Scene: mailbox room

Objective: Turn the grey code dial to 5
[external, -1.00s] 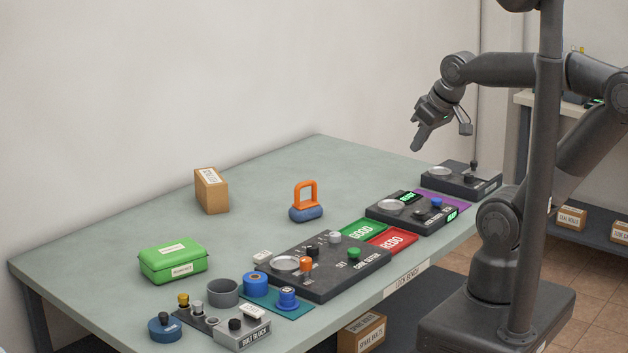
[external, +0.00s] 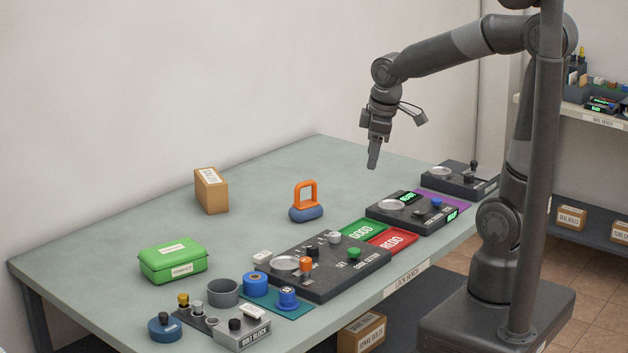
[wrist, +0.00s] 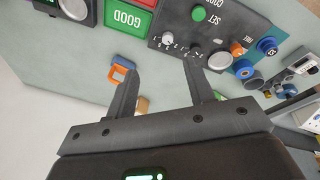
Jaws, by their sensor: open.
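The dark code setter panel (external: 345,277) lies on the bench near its front edge. The grey code dial (external: 334,237) is a small light-grey knob at its far end, also showing in the wrist view (wrist: 168,40); its setting is too small to read. A green button (external: 354,254) marked SET and an orange knob (external: 306,264) are on the same panel. My gripper (external: 373,165) is open, empty and pointing down, well above the bench. In the wrist view its two fingers (wrist: 160,68) are apart, with the dial above the gap between their tips.
An orange-and-blue padlock (external: 306,203) stands behind the panel. Green GOOD (external: 362,232) and red REDO (external: 394,240) pads lie right of it, then another dark device (external: 412,212). A green box (external: 172,262) is at left. The bench's back middle is clear.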

